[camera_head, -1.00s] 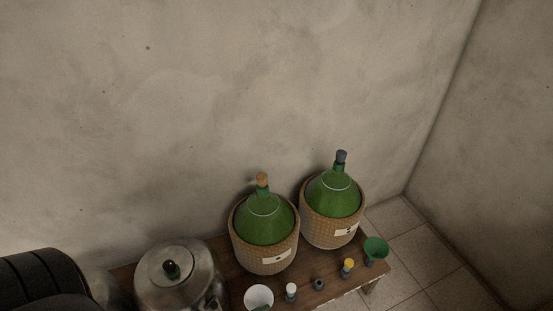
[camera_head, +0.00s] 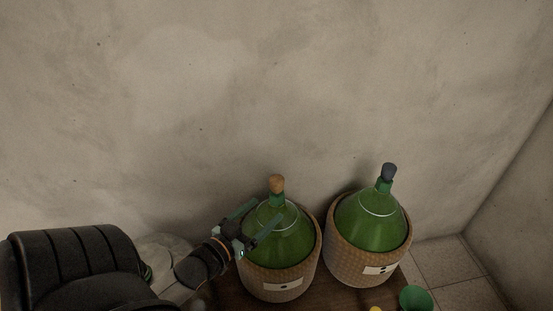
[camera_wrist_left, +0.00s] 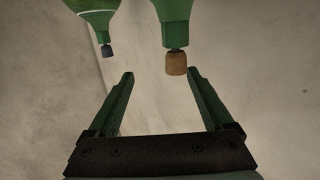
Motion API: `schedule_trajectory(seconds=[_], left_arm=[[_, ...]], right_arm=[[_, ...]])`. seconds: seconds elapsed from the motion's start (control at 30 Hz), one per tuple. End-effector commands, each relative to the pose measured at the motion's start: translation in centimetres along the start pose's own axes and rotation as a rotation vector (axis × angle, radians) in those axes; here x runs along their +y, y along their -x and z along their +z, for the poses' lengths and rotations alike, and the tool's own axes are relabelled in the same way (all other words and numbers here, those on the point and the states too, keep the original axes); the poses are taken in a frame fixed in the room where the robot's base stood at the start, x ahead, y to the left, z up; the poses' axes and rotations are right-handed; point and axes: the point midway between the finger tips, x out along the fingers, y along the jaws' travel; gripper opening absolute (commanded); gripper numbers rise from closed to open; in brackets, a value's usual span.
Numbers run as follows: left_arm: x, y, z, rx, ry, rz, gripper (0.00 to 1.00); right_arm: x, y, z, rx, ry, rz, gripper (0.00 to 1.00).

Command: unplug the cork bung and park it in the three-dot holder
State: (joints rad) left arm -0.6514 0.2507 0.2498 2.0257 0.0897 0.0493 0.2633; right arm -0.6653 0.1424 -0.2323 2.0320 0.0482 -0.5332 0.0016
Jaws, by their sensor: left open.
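The tan cork bung (camera_head: 277,184) sits upright in the neck of the left green demijohn (camera_head: 287,244). It also shows in the left wrist view (camera_wrist_left: 176,64), upside down and just past the fingertips, nearer the right finger. My left gripper (camera_head: 268,207) is open and empty, with its fingers pointing towards the bottle's neck, a little lower than the cork. The green fingers (camera_wrist_left: 161,73) stand wide apart in the left wrist view, and I see no contact with the cork. No three-dot holder can be made out. My right gripper is not in view.
A second green demijohn (camera_head: 370,222) with a dark stopper (camera_head: 389,172) stands to the right in its wicker basket. A green funnel-like cup (camera_head: 416,299) and a yellow top (camera_head: 375,309) show at the bottom edge. The wall is close behind the bottles.

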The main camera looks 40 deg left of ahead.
Motion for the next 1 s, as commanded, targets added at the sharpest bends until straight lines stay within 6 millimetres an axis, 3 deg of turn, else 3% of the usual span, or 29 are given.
schedule_trajectory(seconds=[0.03, 0.27, 0.6, 1.0], left_arm=[[-0.7, -0.3, 0.3, 0.034, -0.003, -0.006, 0.85], [-2.0, -0.9, -1.2, 0.103, -0.002, -0.016, 0.85], [-2.2, -6.1, -1.8, 0.103, -0.003, -0.015, 0.85], [-2.5, -9.3, -2.2, 0.102, -0.003, -0.016, 0.85]], right_arm=[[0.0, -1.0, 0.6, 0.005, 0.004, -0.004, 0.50], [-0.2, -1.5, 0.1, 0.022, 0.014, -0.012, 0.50], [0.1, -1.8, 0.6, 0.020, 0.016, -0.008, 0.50], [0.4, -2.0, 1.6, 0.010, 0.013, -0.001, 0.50]])
